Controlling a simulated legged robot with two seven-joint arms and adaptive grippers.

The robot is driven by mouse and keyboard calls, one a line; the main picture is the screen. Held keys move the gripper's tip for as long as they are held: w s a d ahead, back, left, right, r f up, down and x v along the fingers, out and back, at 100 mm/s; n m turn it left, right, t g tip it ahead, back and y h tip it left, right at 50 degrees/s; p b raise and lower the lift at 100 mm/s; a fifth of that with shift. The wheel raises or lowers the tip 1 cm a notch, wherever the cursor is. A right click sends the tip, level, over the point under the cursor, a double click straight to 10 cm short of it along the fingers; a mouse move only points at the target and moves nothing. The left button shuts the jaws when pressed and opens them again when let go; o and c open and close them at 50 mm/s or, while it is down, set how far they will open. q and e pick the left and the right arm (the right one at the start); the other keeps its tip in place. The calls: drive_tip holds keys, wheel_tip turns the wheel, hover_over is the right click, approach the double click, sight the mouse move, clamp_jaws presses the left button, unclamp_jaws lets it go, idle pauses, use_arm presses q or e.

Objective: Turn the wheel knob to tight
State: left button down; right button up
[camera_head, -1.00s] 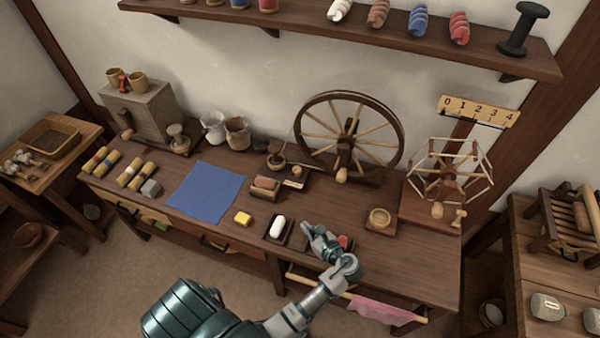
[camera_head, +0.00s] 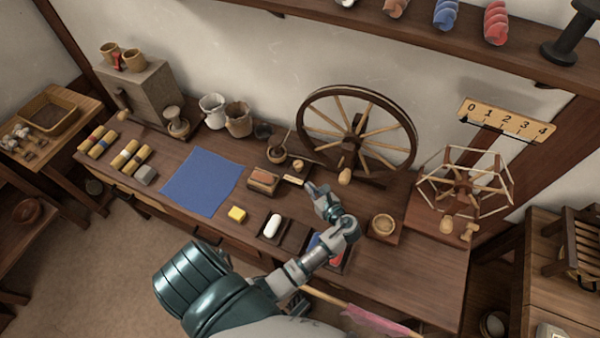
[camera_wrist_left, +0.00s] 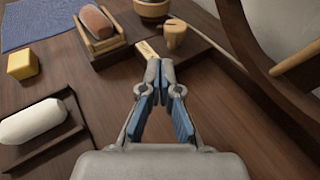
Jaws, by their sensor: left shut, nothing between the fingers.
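The spinning wheel (camera_head: 357,132) stands upright at the back of the bench. A pale wooden knob (camera_head: 344,176) sits low at its base. Another small wooden knob (camera_head: 298,166) stands beside a pale label strip (camera_head: 293,181); in the left wrist view this knob (camera_wrist_left: 174,34) is just beyond my fingertips. I cannot read the strip or tell which knob is the wheel knob. My left gripper (camera_head: 317,190) is shut and empty above the bench, in front of the strip and apart from both knobs; its fingertips meet in the left wrist view (camera_wrist_left: 154,76). My right gripper is not in view.
A brush-like block on a wooden holder (camera_head: 263,181), a yellow block (camera_head: 237,215) and a tray with a white roll (camera_head: 271,227) lie left of my gripper.

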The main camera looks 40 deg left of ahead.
sight(293, 168)
use_arm(q)
drive_tip(key=x, duration=0.3)
drive_tip(key=b+x, duration=0.1)
drive_tip(key=x, duration=0.4)
drive_tip(key=shift+a+r, duration=0.15)
drive_tip(key=shift+a, duration=0.35)
drive_tip(key=shift+w+a, duration=0.1)
drive_tip(key=shift+a, duration=0.1)
drive_tip(key=shift+d+r, duration=0.3)
drive_tip(key=shift+d, duration=0.05)
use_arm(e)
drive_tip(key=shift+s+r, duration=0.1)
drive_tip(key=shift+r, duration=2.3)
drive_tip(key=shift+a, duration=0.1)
